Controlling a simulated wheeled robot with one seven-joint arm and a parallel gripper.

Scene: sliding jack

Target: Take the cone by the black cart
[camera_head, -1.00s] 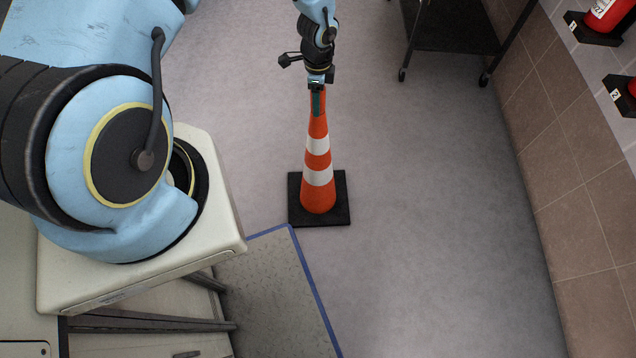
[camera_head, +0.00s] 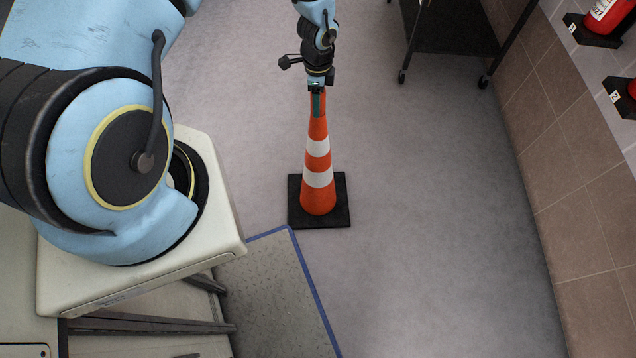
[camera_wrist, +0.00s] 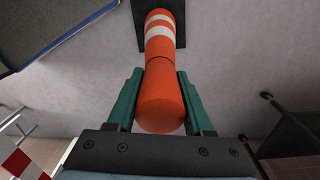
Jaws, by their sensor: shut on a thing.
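The orange cone (camera_head: 318,196) with white bands and a square black base (camera_head: 339,214) stands upright in the middle of the head view. My gripper (camera_head: 317,103) is at its top, with the green fingers shut on the cone's upper end. In the wrist view the cone (camera_wrist: 160,95) runs between the two green fingers of my gripper (camera_wrist: 160,100), one on each side. The black cart (camera_head: 452,27) stands at the upper right of the head view, apart from the cone. I cannot tell whether the base touches the floor.
A tiled wall (camera_head: 570,160) runs along the right, with fire extinguishers (camera_head: 606,14) on dark brackets. A grey mat or plate with a blue edge (camera_head: 280,270) lies below left of the cone. Grey floor (camera_head: 430,200) is free between the cone and the wall.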

